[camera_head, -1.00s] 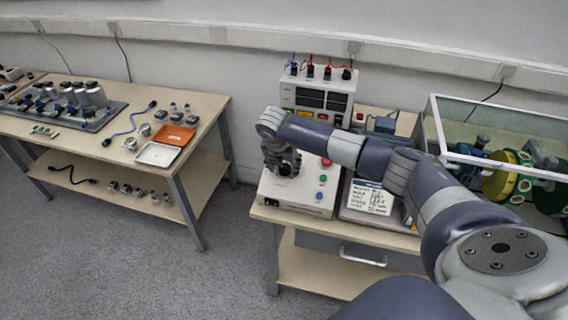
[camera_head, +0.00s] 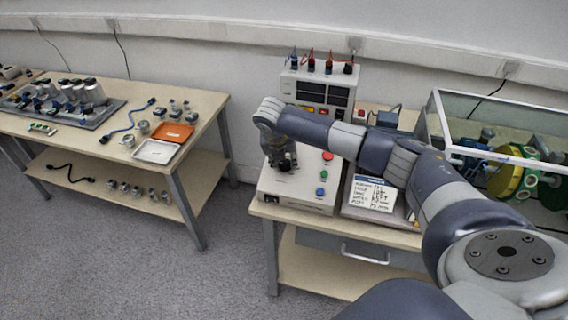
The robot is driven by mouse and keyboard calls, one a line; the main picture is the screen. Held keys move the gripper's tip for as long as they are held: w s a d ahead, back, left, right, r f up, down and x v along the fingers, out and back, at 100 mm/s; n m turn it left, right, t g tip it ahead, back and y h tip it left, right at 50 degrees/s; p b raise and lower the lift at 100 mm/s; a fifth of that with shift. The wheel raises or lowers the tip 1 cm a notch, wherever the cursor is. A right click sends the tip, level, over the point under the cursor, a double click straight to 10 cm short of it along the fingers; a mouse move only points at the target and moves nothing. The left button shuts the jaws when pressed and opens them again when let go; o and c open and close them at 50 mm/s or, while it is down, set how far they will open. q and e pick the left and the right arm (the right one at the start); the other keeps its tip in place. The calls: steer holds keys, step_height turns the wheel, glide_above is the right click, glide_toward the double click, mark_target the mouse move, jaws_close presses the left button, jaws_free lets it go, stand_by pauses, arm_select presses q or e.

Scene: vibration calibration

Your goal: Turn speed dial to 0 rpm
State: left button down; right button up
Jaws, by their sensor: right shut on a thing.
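The control box (camera_head: 296,201) is a pale box on the right-hand bench. Its top carries a red button (camera_head: 327,156), a green button (camera_head: 323,174) and a blue button (camera_head: 320,191), with a dark socket on the front. My right gripper (camera_head: 284,166) points down onto the box's top, left of the buttons. It is shut on the speed dial, which is mostly hidden by the dark fingers, so its setting cannot be read. My left gripper is not in view.
A meter unit (camera_head: 319,84) with plugged leads stands behind the box. A note card (camera_head: 372,194) lies to the right, near a glass-walled enclosure (camera_head: 446,125) with yellow and green wheels. The left bench holds an orange tray (camera_head: 173,134) and a white tray (camera_head: 155,151).

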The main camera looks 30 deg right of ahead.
steer(key=n+b, duration=0.2)
steer(key=n, duration=0.1)
steer(key=shift+w+f, duration=0.1)
steer(key=shift+a+n+b, duration=0.1)
steer(key=shift+n+b, duration=0.5)
steer(key=shift+n, duration=0.6)
steer(key=o, duration=1)
steer(key=shift+o, duration=0.2)
steer(key=shift+a+r, duration=0.15)
steer(key=shift+r, duration=0.25)
steer(key=v, duration=1.1)
steer(key=shift+a, duration=0.15)
